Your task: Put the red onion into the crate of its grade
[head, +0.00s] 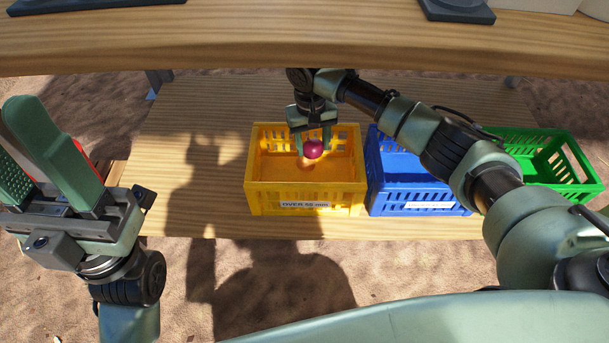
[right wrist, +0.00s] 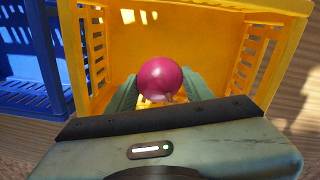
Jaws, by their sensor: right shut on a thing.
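The red onion (head: 313,150) is between the fingers of my right gripper (head: 314,145), which is shut on it. It hangs inside the opening of the yellow crate (head: 305,189), whose label reads "OVER 55 mm". In the right wrist view the onion (right wrist: 161,79) sits between the green fingertips, with the yellow crate's walls (right wrist: 200,45) around it. A blue crate (head: 385,190) stands just right of the yellow one, its label unreadable. A green crate (head: 553,160) stands farther right, partly behind my right arm. My left gripper (head: 45,150) is open and empty at the left.
The crates stand on a lower wooden shelf (head: 185,205). An upper wooden board (head: 230,45) runs across above it, close to my right wrist. The lower shelf is clear left of the yellow crate. A red thing (head: 80,152) shows partly behind my left gripper.

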